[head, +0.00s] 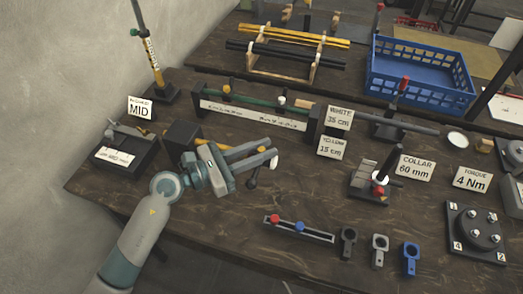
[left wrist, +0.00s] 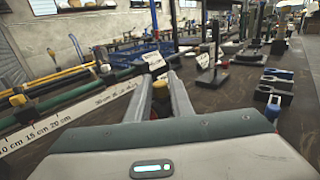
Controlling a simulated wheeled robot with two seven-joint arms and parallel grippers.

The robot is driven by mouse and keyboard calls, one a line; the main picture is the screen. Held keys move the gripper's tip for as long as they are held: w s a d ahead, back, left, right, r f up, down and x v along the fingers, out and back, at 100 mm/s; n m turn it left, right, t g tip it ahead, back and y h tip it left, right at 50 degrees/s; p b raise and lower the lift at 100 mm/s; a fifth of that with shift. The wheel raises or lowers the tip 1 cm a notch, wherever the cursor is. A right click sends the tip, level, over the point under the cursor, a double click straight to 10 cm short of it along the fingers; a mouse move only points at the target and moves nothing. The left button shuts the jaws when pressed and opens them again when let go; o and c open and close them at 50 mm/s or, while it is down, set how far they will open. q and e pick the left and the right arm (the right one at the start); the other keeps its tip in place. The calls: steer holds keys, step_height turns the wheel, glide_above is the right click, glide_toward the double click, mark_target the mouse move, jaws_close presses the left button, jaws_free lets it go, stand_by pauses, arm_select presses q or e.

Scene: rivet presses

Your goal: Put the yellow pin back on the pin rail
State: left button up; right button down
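My left gripper (head: 268,150) reaches in from the left and hovers over the table in front of the long ruler. My right gripper is out of view.
The ruler (head: 255,115) with a green rod stands behind the gripper. Dark, grey and blue forked pieces (head: 379,250) lie right of the rail. A small press stand (head: 379,180) and a round-plate fixture (head: 475,232) stand further right.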

mark_target(262, 149)
arm_select(q)
jaws_close()
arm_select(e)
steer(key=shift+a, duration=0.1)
